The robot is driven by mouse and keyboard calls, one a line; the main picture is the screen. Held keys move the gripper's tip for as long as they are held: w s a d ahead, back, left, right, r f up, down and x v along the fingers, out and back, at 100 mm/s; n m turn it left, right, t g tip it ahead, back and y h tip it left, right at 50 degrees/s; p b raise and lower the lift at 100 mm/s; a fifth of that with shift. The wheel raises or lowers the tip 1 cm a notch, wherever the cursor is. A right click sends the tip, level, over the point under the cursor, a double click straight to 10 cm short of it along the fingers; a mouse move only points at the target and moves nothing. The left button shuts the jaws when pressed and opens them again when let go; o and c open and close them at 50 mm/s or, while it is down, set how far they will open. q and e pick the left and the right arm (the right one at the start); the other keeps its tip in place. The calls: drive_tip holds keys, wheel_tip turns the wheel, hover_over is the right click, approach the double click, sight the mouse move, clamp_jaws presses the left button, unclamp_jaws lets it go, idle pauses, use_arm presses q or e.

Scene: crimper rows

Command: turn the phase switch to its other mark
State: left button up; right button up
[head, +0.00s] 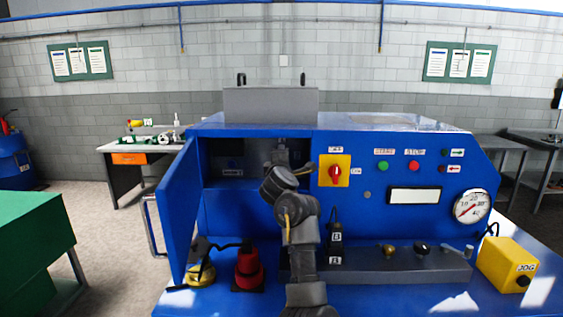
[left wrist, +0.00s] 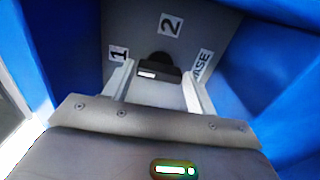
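The phase switch (left wrist: 158,68) is a black knob with a white mark in the left wrist view, on a grey panel inside the open blue cabinet. Labels "1" and "2" sit around it, with a partly covered label ending in "ASE" at right. The white mark is at the knob's lower left; I cannot tell which number it points to. My left gripper (left wrist: 158,76) has its two fingers apart, one on each side of the knob, with narrow gaps showing. In the head view my left arm reaches into the cabinet and hides the switch. My right gripper is not in view.
The cabinet's blue door (head: 178,215) stands open at left. A red rotary switch on a yellow plate (head: 334,171) is just right of my arm. A red part (head: 249,268) and a yellow part (head: 200,275) stand on the ledge. A yellow JOG box (head: 508,264) is at right.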

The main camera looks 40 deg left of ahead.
use_arm(q)
drive_tip(key=shift+o, duration=1.4)
drive_tip(key=shift+s+d+f, duration=0.1)
drive_tip(key=shift+s+d, duration=0.15)
drive_tip(key=shift+s, duration=0.1)
drive_tip(key=v, duration=1)
drive_tip(key=shift+b, duration=0.35)
